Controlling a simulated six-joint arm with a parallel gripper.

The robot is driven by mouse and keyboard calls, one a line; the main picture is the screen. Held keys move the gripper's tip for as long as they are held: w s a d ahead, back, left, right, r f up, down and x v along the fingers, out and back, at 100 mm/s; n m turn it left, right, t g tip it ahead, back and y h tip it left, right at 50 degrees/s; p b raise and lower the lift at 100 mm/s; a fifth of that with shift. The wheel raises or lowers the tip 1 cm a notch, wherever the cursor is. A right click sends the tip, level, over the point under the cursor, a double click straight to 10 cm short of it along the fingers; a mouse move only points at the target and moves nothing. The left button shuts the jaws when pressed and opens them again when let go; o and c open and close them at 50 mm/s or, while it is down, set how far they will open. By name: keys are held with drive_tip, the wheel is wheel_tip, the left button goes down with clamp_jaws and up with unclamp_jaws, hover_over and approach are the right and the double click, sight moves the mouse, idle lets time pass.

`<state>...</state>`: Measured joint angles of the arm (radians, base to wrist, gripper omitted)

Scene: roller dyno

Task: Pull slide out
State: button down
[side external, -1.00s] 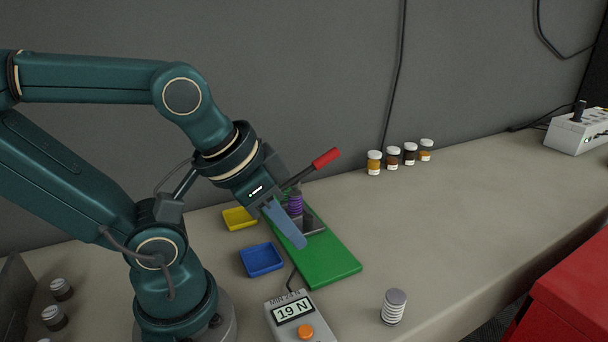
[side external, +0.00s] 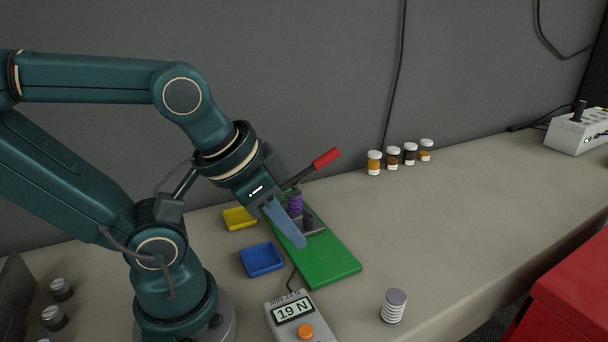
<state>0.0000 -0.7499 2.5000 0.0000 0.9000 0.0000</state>
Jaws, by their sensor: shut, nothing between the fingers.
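My gripper (side external: 300,243) is shut and points down over the green base plate (side external: 328,265). Its fingers lie in front of a small dark fixture on that plate. A purple spring (side external: 295,204) stands upright in the fixture, just behind the fingers. A lever with a red handle (side external: 326,158) rises to the upper right behind my gripper. The slide cannot be made out clearly; my fingers hide part of the fixture. I cannot tell whether the fingertips touch it.
A grey meter (side external: 297,314) reading 19 N stands in front. A blue tray (side external: 262,259) and a yellow tray (side external: 239,218) lie left of the plate. A spring with a grey cap (side external: 393,306) stands front right. Several small jars (side external: 392,158) stand at the back.

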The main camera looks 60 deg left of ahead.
drive_tip(key=c, duration=0.8)
unclamp_jaws()
drive_tip(key=shift+o, duration=0.6)
drive_tip(key=shift+w+a+r+m, duration=0.1)
drive_tip(key=shift+w+r+m, duration=0.7)
drive_tip(key=shift+r, duration=0.15)
drive_tip(key=n+g, duration=0.2)
drive_tip(key=g, duration=0.4)
hover_over(308, 216)
wheel_tip(308, 216, down, 9)
drive_tip(key=shift+f, duration=2.55)
